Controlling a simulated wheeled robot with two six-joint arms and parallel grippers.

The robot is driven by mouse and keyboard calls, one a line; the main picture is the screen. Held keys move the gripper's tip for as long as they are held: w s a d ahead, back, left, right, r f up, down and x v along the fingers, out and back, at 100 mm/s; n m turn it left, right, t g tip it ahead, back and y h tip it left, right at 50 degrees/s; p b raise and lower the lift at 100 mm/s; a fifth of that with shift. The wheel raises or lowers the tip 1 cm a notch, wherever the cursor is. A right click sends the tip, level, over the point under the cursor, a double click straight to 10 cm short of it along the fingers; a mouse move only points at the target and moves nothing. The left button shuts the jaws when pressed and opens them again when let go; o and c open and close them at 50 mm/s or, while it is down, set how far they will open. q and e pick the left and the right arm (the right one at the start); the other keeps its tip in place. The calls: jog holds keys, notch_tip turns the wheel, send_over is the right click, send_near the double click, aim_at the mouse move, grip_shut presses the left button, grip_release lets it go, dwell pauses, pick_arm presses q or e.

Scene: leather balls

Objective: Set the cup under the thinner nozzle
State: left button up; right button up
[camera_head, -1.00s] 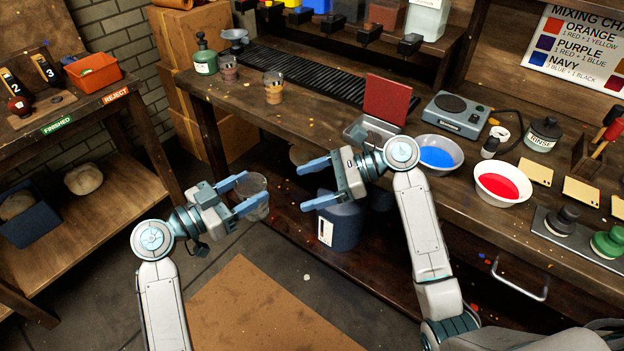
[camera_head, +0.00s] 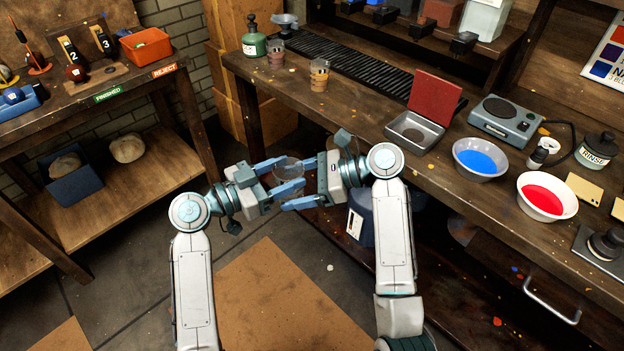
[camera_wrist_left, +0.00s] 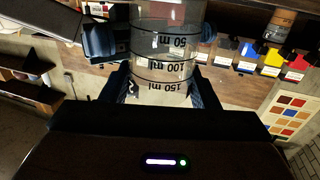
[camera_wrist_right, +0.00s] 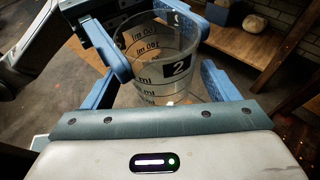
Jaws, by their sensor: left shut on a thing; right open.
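A clear measuring cup (camera_head: 288,168) is held above the floor in front of the bench. My left gripper (camera_head: 294,172) is shut on it. Its ml lines show upside down in the left wrist view (camera_wrist_left: 168,50), and a black label "2" shows in the right wrist view (camera_wrist_right: 158,50). My right gripper (camera_head: 298,185) faces the left one, open, its fingers on either side of the cup; contact cannot be told. Black nozzles (camera_head: 463,42) sit under the paint bins at the bench's back; which is thinner cannot be told.
Two small cups (camera_head: 318,75) stand by the black grate (camera_head: 350,68). A shelf table (camera_head: 95,100) stands left.

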jog(key=shift+a, duration=0.25)
jog(key=c, duration=1)
pick_arm(q)
jog(key=o, duration=1)
pick_arm(e)
jog(key=shift+c, duration=0.7)
pick_arm(q)
jog(key=shift+o, duration=0.2)
